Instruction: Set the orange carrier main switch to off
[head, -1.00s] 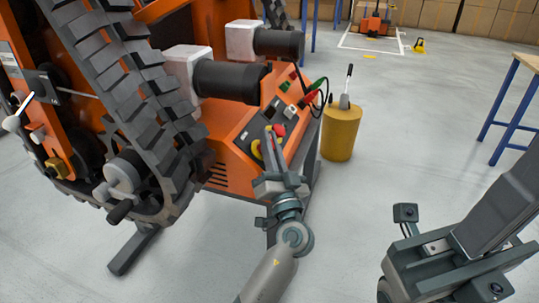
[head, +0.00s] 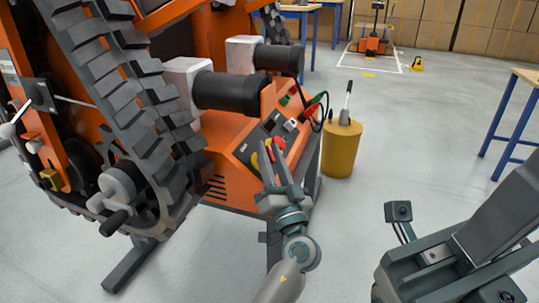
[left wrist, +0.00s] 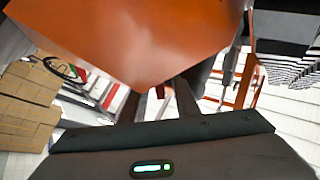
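The orange carrier (head: 225,140) stands at the left in the head view, with a sloped dark control panel (head: 247,147) on its near right end. A red knob (head: 279,142) and yellow parts (head: 256,161) show on the panel, partly behind my left gripper. I cannot read the switch position. My left gripper (head: 273,158) is right at these parts, its two fingers apart; contact cannot be told. In the left wrist view the fingers (left wrist: 162,98) are spread below a large orange surface (left wrist: 140,40). My right gripper (head: 445,262) is at the lower right, fingers not clearly visible.
A yellow drum (head: 342,150) with a lever-like object (head: 346,103) on top stands right of the carrier. Red and green connectors with black cables are by the panel. A blue-legged table (head: 515,120) is at the right. The floor between is clear.

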